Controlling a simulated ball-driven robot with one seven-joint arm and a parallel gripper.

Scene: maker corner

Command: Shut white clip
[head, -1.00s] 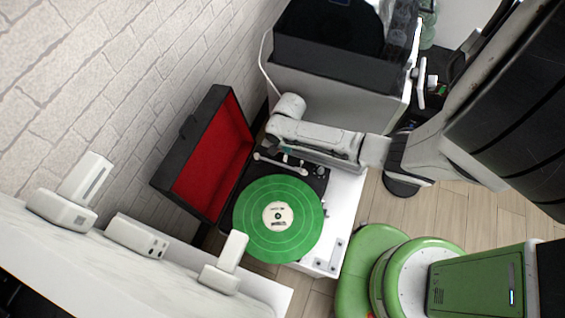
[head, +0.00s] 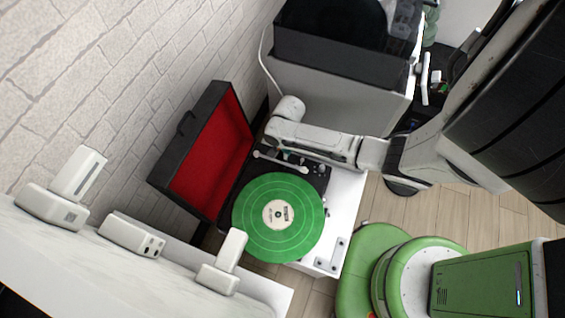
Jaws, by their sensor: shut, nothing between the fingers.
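My arm reaches in from the right over the back of an open record player (head: 325,180). My gripper (head: 273,143) is at the arm's far end, close above the deck beside the white tonearm (head: 268,160). The fingers are small and largely hidden by my own arm; they are shut and hold nothing. I cannot make out the white clip for sure; small pale parts near the tonearm are partly covered by my arm. I cannot tell whether the gripper touches anything there.
A green record (head: 297,228) lies on the player. Its red-lined lid (head: 214,160) stands open by the brick wall. White hinged-looking devices stand on a white shelf (head: 180,277) at lower left. A second, dark turntable (head: 330,55) is behind.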

